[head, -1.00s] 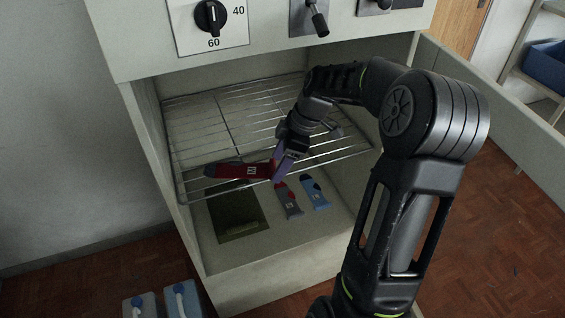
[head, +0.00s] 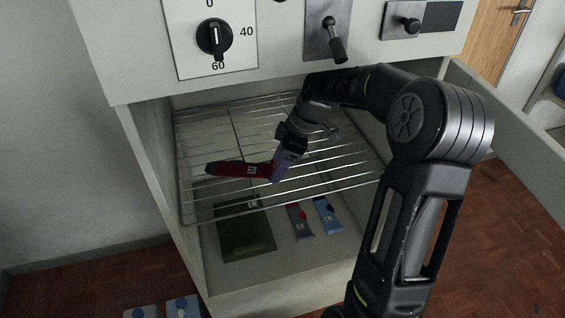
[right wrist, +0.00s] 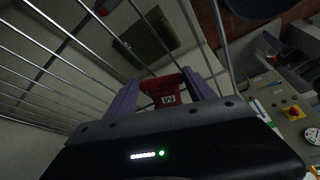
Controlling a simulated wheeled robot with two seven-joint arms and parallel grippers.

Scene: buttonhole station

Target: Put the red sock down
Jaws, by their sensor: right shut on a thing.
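The red sock (head: 240,170) has a dark toe and a white label, and extends to the left from my right gripper (head: 274,174). The gripper is shut on its right end, over the wire rack (head: 335,180). I cannot tell whether the sock touches the rack. In the right wrist view the red sock (right wrist: 167,91) sits between the two purple fingers of the right gripper (right wrist: 163,88). On the floor below the rack lie a grey sock with red parts (head: 300,222) and a blue sock with a dark part (head: 327,216). My left gripper is not in view.
A dark green mat (head: 240,238) lies below the rack at the left. The cabinet's side walls and the panel with the dial (head: 215,36) and levers above bound the opening. Much of the rack behind the sock is bare.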

